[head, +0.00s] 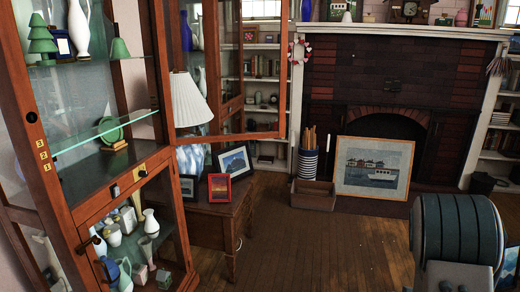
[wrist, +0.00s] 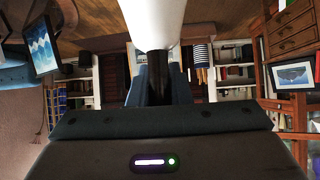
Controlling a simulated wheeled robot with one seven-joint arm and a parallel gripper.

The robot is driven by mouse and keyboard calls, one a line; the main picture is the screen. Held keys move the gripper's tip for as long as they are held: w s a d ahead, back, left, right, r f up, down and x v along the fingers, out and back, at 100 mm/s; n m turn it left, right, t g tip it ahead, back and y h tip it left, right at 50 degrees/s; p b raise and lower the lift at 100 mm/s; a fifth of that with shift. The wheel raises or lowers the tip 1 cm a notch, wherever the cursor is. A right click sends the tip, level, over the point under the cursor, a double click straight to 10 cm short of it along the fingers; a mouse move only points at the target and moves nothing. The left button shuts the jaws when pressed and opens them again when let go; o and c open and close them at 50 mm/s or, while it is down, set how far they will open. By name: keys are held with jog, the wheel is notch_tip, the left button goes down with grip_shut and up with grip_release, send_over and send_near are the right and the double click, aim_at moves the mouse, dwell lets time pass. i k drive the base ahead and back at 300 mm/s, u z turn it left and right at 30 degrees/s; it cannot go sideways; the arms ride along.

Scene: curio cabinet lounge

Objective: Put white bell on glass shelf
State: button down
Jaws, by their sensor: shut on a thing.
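In the head view the open cabinet has a glass shelf (head: 78,144) at mid height, with a pale green front edge. A long part of it is bare. In the wrist view my gripper (wrist: 158,92) is shut on the dark handle of the white bell (wrist: 153,20). The bell's white body extends past the fingertips and is cut off by the top edge of the picture. The fingers stand on both sides of the handle. The head view shows my blue-grey arm at the lower right; the gripper and bell are not visible there.
A green plate (head: 112,132) on a stand is near the glass shelf; its exact level is unclear. The shelf above holds a green tree (head: 42,38) and a green bell (head: 118,46). The swung-open glass door, a lamp (head: 190,100) and a desk (head: 215,215) stand right of the cabinet.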

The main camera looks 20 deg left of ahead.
aim_at(106, 126)
jog(key=i, duration=1.35)
jog(key=u, duration=2.45)
jog(key=i, duration=0.4)
jog(key=u, duration=0.1)
